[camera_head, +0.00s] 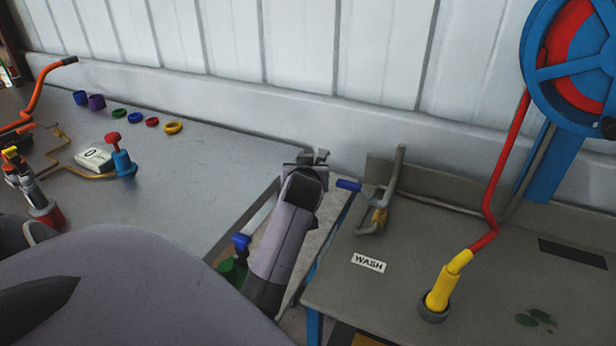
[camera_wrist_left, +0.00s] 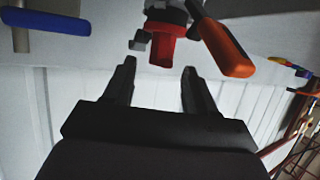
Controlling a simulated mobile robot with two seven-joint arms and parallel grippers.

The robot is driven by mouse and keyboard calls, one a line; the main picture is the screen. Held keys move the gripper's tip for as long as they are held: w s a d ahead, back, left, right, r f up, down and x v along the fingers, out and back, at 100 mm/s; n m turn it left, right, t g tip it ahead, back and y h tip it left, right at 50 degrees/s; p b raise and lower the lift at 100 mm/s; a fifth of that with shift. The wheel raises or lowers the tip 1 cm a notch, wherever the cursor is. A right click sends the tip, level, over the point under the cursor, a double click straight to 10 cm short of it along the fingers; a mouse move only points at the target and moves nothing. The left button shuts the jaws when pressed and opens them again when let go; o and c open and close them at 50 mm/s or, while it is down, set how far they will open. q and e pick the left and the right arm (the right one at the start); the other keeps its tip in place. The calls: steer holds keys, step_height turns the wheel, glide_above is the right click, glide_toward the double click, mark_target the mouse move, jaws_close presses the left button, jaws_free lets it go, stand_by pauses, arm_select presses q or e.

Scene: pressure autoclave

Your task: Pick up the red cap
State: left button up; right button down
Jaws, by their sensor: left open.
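In the head view my left gripper (camera_head: 307,160) is at the far end of the arm, between the two tables, and the red part is hidden there. A small red ring-like piece (camera_head: 152,121) lies on the left table among coloured pieces. My right gripper is not in view.
An orange handle (camera_wrist_left: 226,50) is close beside the right finger. A blue handle (camera_wrist_left: 45,20) is at the upper left. The white wall (camera_head: 300,45) is behind.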

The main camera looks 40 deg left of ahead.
arm_select(q)
steer(key=shift+x, duration=2.75)
steer(key=shift+d+f, duration=0.1)
steer(key=shift+f, duration=0.05)
jaws_close()
